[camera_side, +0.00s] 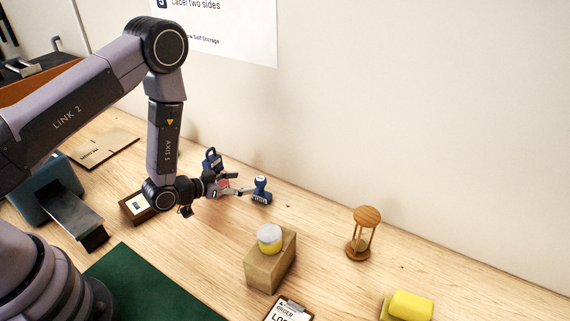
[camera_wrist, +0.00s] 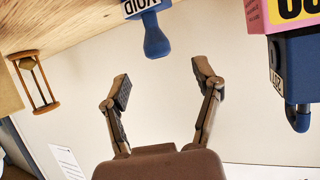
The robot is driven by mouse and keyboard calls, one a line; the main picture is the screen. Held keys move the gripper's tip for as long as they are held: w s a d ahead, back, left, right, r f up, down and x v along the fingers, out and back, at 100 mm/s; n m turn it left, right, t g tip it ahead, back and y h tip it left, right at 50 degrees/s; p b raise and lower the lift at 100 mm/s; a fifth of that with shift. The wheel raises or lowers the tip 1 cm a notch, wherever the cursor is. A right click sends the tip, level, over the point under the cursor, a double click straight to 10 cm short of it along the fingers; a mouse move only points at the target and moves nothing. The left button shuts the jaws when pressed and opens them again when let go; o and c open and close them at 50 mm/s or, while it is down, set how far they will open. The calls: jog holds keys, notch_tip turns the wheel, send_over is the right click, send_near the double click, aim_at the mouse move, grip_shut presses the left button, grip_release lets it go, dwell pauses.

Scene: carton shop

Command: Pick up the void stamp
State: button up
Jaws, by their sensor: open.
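The void stamp (camera_wrist: 156,38) is blue with a rounded handle and a white label reading VOID, upside down in the wrist view. In the side view the blue stamp (camera_side: 261,188) stands upright on the bench, just beyond my fingertips. My gripper (camera_side: 243,184) is open and level, low over the bench, pointing at it. In the wrist view my gripper (camera_wrist: 161,82) has its two fingers spread, with the stamp's handle ahead of the gap between them. The fingers look empty.
A pink and yellow block (camera_wrist: 282,14) and another blue labelled item (camera_wrist: 300,70) stand beside the void stamp. An hourglass (camera_side: 362,234), a cardboard box (camera_side: 262,268) bearing a yellow-sided round item (camera_side: 270,240), and a yellow block (camera_side: 411,305) stand rightward. The wall rises behind.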

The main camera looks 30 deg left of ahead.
aim_at(256, 181)
jog(key=x, duration=0.6)
jog(key=shift+w+d+f, duration=0.15)
jog(key=shift+d, duration=0.1)
jog(key=shift+c, duration=0.3)
grip_shut()
